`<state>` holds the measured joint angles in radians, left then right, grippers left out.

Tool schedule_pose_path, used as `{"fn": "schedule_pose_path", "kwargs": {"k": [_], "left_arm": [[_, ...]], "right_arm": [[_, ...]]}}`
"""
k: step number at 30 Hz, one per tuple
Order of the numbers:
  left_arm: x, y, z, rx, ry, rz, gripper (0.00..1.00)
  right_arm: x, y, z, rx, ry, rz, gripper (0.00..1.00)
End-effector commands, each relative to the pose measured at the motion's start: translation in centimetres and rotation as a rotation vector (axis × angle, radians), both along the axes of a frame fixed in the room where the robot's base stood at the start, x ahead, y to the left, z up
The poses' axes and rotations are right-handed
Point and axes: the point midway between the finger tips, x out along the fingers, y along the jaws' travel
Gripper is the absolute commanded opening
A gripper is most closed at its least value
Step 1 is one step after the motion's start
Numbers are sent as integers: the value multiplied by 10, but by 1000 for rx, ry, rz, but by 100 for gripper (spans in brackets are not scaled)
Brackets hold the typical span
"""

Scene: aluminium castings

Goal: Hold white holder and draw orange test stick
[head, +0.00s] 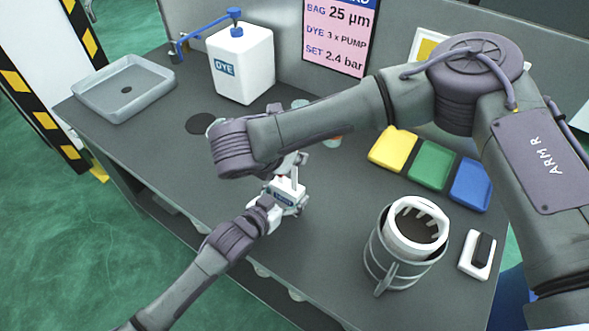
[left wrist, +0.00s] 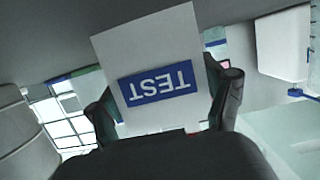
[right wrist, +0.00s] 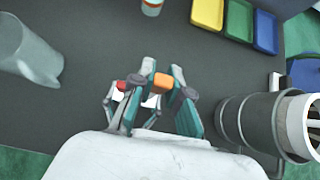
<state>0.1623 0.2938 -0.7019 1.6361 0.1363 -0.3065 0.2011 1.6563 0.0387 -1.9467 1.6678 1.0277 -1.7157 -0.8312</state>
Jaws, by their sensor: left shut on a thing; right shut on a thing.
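My left gripper (head: 284,200) is shut on the white holder (head: 290,186), above the middle of the bench. In the left wrist view the holder (left wrist: 150,35) fills the space between the fingers, with its blue TEST label upside down. My right gripper (head: 296,162) is just above the holder, partly hidden by its own arm. In the right wrist view the right gripper (right wrist: 162,78) is shut on the orange test stick (right wrist: 162,82), whose orange end shows between the fingertips. A small red end (right wrist: 121,85) shows to its left. I cannot tell how far the stick is out.
A white DYE jug (head: 243,70) and grey tray (head: 125,92) stand at the back left. Yellow (head: 392,150), green (head: 431,165) and blue (head: 470,185) trays lie right. A metal pot (head: 392,268) with a white ring stands front right, beside a white block (head: 477,262).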

Motion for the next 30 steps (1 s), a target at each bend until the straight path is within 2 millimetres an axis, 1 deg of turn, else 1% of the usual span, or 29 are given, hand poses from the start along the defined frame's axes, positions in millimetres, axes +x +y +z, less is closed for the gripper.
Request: {"fn": "schedule_pose_path", "kwargs": {"k": [1,3,6,14,15,17,18,19,30], "left_arm": [[0,0,-1,1,1,0,46],[0,0,-1,1,1,0,46],[0,0,-1,1,1,0,46],[0,0,0,1,1,0,46],[0,0,0,1,1,0,82],[0,0,0,1,1,0,92],[0,0,0,1,1,0,99],[0,0,0,1,1,0,100],[-3,2,0,1,1,0,100]], "right_arm": [[0,0,9,2,-2,0,2],[0,0,18,1,-2,1,2],[0,0,25,0,0,1,2],[0,0,28,-1,0,1,2],[0,0,28,-1,0,1,2],[0,0,28,-1,0,1,2],[0,0,28,-1,0,1,2],[0,0,28,-1,0,1,2],[0,0,28,-1,0,1,2]]}}
